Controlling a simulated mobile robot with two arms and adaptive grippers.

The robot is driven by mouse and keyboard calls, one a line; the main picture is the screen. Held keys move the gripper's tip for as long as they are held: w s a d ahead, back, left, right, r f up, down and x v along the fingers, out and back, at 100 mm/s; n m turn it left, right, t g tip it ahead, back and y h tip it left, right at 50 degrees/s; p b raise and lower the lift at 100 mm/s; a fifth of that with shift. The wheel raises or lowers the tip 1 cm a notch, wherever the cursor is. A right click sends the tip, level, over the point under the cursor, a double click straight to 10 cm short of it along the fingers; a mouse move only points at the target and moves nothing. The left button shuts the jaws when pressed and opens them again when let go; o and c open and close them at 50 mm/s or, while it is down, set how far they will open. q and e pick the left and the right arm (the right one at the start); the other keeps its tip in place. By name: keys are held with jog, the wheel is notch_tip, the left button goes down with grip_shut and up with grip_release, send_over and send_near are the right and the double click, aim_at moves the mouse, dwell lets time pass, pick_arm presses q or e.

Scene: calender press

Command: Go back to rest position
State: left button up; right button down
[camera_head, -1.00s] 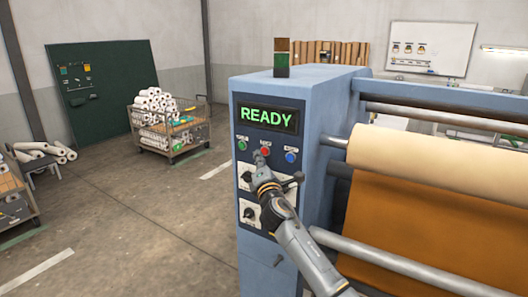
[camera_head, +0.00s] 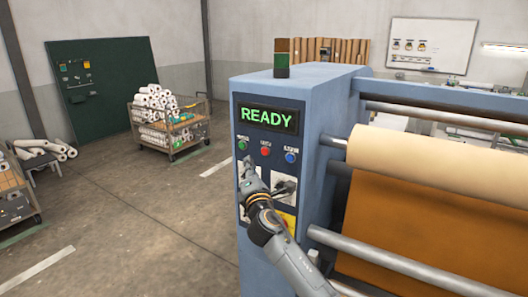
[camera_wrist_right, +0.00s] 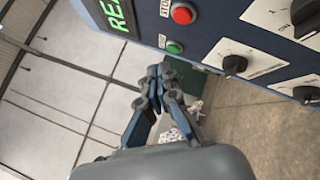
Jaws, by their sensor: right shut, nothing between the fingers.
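My right gripper (camera_head: 250,165) is in front of the control panel of the blue calender press (camera_head: 328,100), just below the green button (camera_head: 242,144) and left of the red button (camera_head: 265,152). In the right wrist view the gripper's fingers (camera_wrist_right: 158,78) are closed together with nothing between them, and the panel is to their upper right. The display (camera_head: 266,117) reads READY in green. A blue button (camera_head: 290,157) sits at the right of the row. My arm partly covers the knobs below. My left gripper is not in view.
Beige and brown sheet material (camera_head: 435,175) runs over the press rollers on the right. A cart with white rolls (camera_head: 170,128) stands at the back left. More rolls (camera_head: 45,149) lie at the far left. The floor (camera_head: 150,220) between them and the press is open.

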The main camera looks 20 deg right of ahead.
jog(key=shift+f, duration=0.15)
dwell(0.5)
jog(key=s+d+f+m+g+y, duration=0.1)
jog(key=s+f+m+g, duration=0.2)
jog(key=f, duration=1.1)
jog(key=s+f+m+g, duration=0.2)
jog(key=s+f, duration=0.2)
jog(key=f, duration=0.9)
jog(key=s+d+f+m+g+y, duration=0.1)
jog(key=s+f+m+g, duration=0.2)
jog(key=f, duration=1.1)
jog(key=s+f+m+g, duration=0.4)
jog(key=s+f, duration=1.4)
jog(key=s+f+m+g, duration=0.2)
jog(key=s+f, duration=0.3)
jog(key=s, duration=0.8)
jog(key=s+f+m+g, duration=0.3)
jog(key=s+f, duration=0.2)
jog(key=s, duration=0.8)
jog(key=s+f+m+g, duration=0.2)
jog(key=s+f, duration=0.3)
jog(key=s, duration=0.9)
jog(key=shift+f+m+y, duration=0.35)
jog(key=shift+m+y, duration=0.05)
jog(key=shift+m, duration=0.3)
jog(key=shift+s, duration=0.2)
